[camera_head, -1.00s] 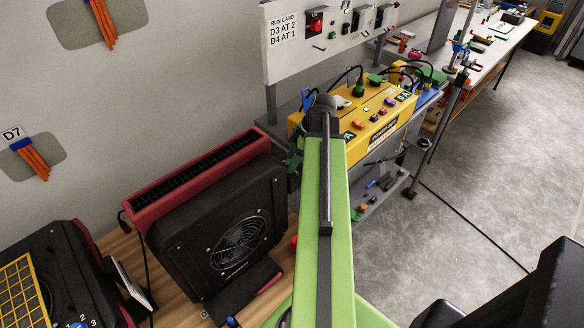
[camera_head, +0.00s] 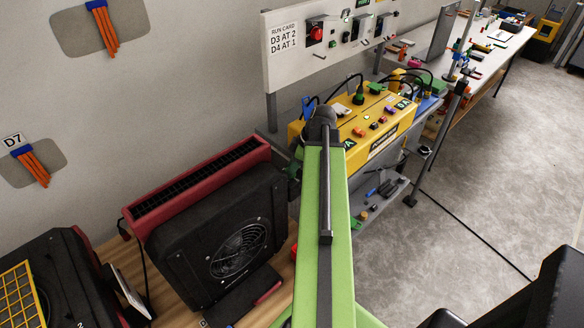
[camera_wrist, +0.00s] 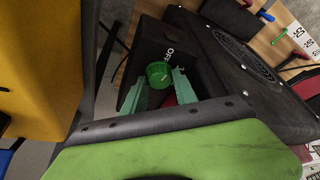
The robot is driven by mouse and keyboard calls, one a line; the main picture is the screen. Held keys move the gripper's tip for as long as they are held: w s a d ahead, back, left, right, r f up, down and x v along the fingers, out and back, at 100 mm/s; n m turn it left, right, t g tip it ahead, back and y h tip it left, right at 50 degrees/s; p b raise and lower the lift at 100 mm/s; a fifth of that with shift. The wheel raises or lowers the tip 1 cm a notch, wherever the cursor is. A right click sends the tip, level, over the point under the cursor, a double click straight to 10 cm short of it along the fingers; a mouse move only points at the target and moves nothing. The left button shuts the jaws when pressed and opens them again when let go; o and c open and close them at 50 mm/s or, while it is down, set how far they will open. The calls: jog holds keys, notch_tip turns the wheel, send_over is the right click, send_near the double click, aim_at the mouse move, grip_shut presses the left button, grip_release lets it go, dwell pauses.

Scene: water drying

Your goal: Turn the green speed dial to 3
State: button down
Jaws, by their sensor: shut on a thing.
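The green speed dial (camera_wrist: 158,73) shows in the wrist view on a dark housing, with the white word OFF beside it. My gripper (camera_wrist: 160,86) has one green finger on each side of the dial and is shut on it. The numbers around the dial are hidden or too small to read, so I cannot tell its setting. In the head view a black fan unit (camera_head: 235,245) stands on a wooden surface, and my green arm reaches past its right side. The dial is hidden there.
A red-framed grille (camera_head: 200,180) stands behind the fan unit. A yellow box (camera_head: 375,125) with several small coloured parts sits beyond my arm. A white panel (camera_head: 285,70) reads "RUN CARD D3 AT 2 D4 AT 1". Grey floor (camera_head: 480,170) is open at right.

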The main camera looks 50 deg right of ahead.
jog(key=shift+m+h, duration=0.3)
jog(key=shift+m, duration=0.4)
jog(key=c, duration=1)
grip_release()
jog(key=shift+o, duration=0.2)
jog(key=p+v, duration=1.6)
jog(key=v, duration=0.1)
jog(key=shift+s+r, duration=0.15)
jog(key=shift+s, duration=0.05)
